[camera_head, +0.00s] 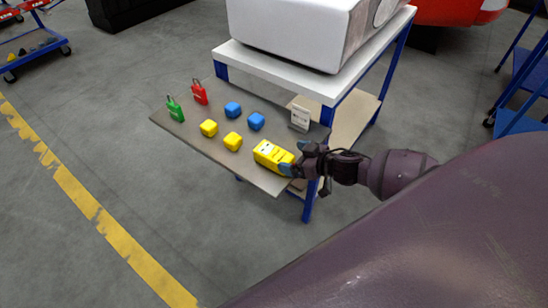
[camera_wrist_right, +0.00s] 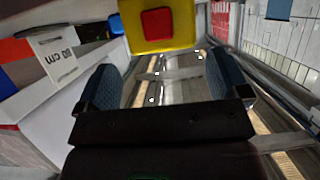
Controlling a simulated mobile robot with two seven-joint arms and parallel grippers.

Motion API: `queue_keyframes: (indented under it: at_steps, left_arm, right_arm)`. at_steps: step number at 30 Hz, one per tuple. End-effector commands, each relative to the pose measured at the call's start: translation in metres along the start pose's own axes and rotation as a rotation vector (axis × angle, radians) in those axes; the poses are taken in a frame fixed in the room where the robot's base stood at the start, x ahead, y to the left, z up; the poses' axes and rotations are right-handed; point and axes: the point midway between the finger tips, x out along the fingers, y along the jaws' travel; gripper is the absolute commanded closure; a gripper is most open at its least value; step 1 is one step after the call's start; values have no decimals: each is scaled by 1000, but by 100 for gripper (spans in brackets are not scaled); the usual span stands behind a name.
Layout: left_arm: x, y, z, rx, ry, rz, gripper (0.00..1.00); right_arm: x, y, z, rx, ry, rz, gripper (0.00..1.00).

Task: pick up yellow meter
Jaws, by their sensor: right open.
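The yellow meter (camera_head: 268,153) lies on a grey board near its front right corner in the head view. My right gripper (camera_head: 294,167) is at the meter's right end, very close to it. In the right wrist view the yellow meter (camera_wrist_right: 138,40) shows at the top, with a red square on its face, ahead of the fingertips. My right gripper (camera_wrist_right: 160,75) is open there with nothing between its fingers. Whether a finger touches the meter cannot be told. My left gripper is not in view.
The grey board (camera_head: 200,145) also holds yellow cubes (camera_head: 232,142), blue cubes (camera_head: 256,121), a green padlock (camera_head: 175,110), a red padlock (camera_head: 200,94) and a white card (camera_head: 300,117). A white-topped trolley (camera_head: 290,76) with a large white block (camera_head: 290,35) stands behind.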

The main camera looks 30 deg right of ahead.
Motion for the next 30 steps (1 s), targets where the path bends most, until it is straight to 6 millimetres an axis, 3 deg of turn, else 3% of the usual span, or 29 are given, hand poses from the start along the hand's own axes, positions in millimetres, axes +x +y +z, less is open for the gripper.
queue_keyframes:
  at_steps: [12,22,30]
  left_arm:
    - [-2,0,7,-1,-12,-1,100]
    - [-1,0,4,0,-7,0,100]
    - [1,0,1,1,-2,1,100]
  right_arm:
    - [46,-5,-2,-1,0,1,6]
    - [51,-6,-2,0,0,0,6]
    - [51,-6,-2,0,0,0,46]
